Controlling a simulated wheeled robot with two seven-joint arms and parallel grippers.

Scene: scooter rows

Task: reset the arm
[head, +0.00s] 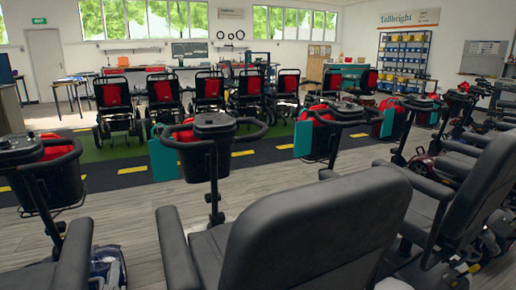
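I cannot make out either of my grippers or arms in the head view. The view holds rows of mobility scooters and wheelchairs. The nearest scooter's black seat back (315,232) fills the bottom middle, with an armrest (177,250) to its left. Its tiller and handlebar (212,135) stand upright beyond the seat. A small pale shape at the bottom edge, right of the seat back, is too cut off to identify.
Another scooter's handlebar and basket (50,180) stand close at left, another black seat (468,190) at right. Wheelchairs (163,97) line the green mat behind a yellow-dashed dark strip (135,170). Shelves with bins (404,55) stand at back right. Bare floor (145,215) shows between scooters.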

